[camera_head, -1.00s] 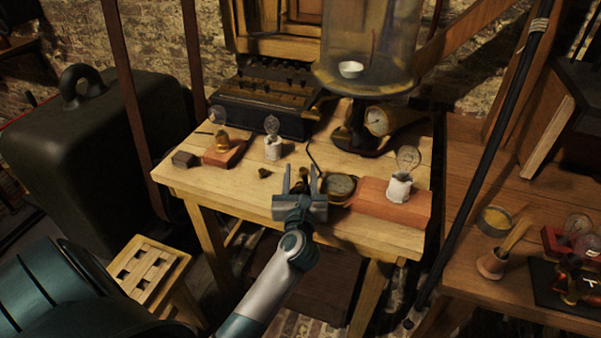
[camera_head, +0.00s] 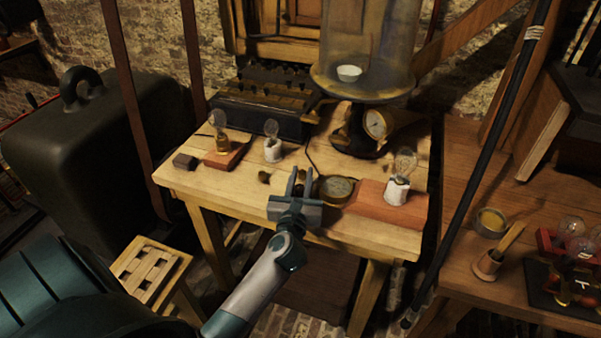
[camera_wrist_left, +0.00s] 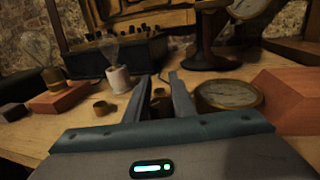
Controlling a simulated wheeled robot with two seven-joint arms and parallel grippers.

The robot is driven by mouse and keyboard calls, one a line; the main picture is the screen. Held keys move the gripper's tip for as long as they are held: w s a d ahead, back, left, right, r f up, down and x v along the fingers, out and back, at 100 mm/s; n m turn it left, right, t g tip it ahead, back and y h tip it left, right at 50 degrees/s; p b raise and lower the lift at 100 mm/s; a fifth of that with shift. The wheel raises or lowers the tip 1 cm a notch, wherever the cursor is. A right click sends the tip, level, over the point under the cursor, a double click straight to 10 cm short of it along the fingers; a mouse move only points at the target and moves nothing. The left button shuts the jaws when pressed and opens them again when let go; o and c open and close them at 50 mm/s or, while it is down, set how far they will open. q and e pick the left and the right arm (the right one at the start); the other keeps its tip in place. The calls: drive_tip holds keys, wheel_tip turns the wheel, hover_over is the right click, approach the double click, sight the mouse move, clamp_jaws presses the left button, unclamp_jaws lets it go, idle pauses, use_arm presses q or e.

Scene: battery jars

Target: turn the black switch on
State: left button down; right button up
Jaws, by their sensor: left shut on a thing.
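My left gripper (camera_head: 300,181) is at the front middle of the wooden table, just left of a round brass-rimmed gauge (camera_head: 336,188). In the left wrist view its two fingers (camera_wrist_left: 160,84) reach forward with a small gap between them. A small dark thing with a brassy top (camera_wrist_left: 160,97) sits in that gap; it appears to be the black switch. The fingers are shut on it and hide most of it, so I cannot tell its lever position. My right gripper is not in view.
Left of the gripper stand a bulb in a white holder (camera_head: 272,150), a bulb on a red block (camera_head: 222,158) and a small dark block (camera_head: 184,161). Right is a red block with a bulb (camera_head: 398,191). Behind stands a glass jar on a dark stand (camera_head: 366,50).

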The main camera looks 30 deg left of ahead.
use_arm(q)
drive_tip(key=c, duration=1.5)
unclamp_jaws()
drive_tip(key=shift+s, duration=0.1)
drive_tip(key=b+v, duration=0.3)
drive_tip(key=v, duration=1.4)
drive_tip(key=shift+s+d, duration=0.1)
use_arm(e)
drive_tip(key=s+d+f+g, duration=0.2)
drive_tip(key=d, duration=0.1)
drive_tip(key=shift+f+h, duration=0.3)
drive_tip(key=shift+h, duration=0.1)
